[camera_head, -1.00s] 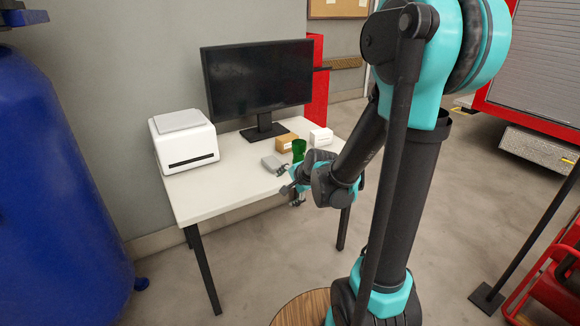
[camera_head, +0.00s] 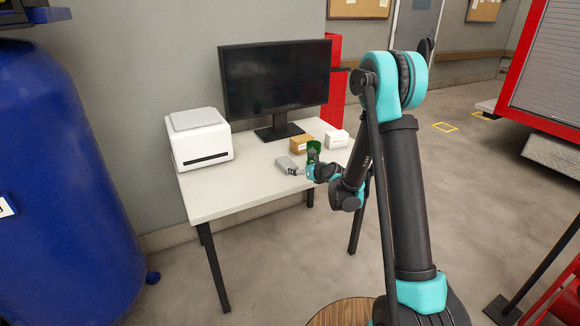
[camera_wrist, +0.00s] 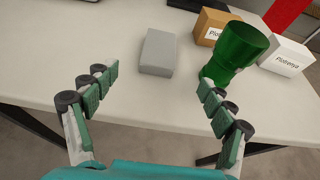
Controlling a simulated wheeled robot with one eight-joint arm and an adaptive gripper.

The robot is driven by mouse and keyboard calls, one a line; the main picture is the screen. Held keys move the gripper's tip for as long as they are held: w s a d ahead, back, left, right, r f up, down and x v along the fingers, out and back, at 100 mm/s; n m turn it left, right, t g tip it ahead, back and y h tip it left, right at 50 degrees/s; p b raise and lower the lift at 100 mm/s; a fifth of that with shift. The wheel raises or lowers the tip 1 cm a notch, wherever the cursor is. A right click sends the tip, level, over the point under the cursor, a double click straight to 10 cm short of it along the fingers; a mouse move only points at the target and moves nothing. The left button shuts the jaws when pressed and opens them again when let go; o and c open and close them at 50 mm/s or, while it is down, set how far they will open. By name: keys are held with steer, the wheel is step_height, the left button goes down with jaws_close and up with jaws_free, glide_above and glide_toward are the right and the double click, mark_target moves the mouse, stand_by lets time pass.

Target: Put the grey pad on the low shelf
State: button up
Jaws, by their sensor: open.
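The grey pad (camera_wrist: 158,52) is a small flat block lying on the white table, ahead of my open fingers in the wrist view. It also shows in the head view (camera_head: 287,164), left of the green cup. My gripper (camera_wrist: 160,98) is open and empty, with one finger on each side of the pad's line and the pad beyond the fingertips. In the head view my gripper (camera_head: 302,171) is at the table's front right part, close to the pad. I cannot make out the low shelf for certain in these frames.
A green cup (camera_wrist: 236,50) stands close to my right finger; I cannot tell if they touch. A brown box (camera_wrist: 213,27) and a white box (camera_wrist: 286,57) stand behind it. A monitor (camera_head: 275,80) and a printer (camera_head: 199,138) are on the table (camera_head: 225,196). The table's front middle is clear.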

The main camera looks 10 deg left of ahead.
mark_target(287, 163)
steer(key=x, duration=1.5)
steer(key=shift+w+a+f, duration=0.1)
steer(key=shift+w, duration=0.05)
steer(key=c, duration=1.1)
steer(key=shift+c, duration=0.2)
step_height(287, 163, up, 19)
steer(key=s+d+f+m+h, duration=0.1)
steer(key=s+d, duration=0.5)
steer(key=d, duration=0.5)
steer(key=s+d+f+m+t+h, duration=0.1)
steer(key=s+d, duration=0.5)
steer(key=d, duration=0.5)
steer(key=s+d+f+m+h, duration=0.1)
steer(key=s+d+f, duration=0.1)
steer(key=s+d, duration=0.4)
steer(key=d, duration=0.5)
steer(key=shift+t+h, duration=0.3)
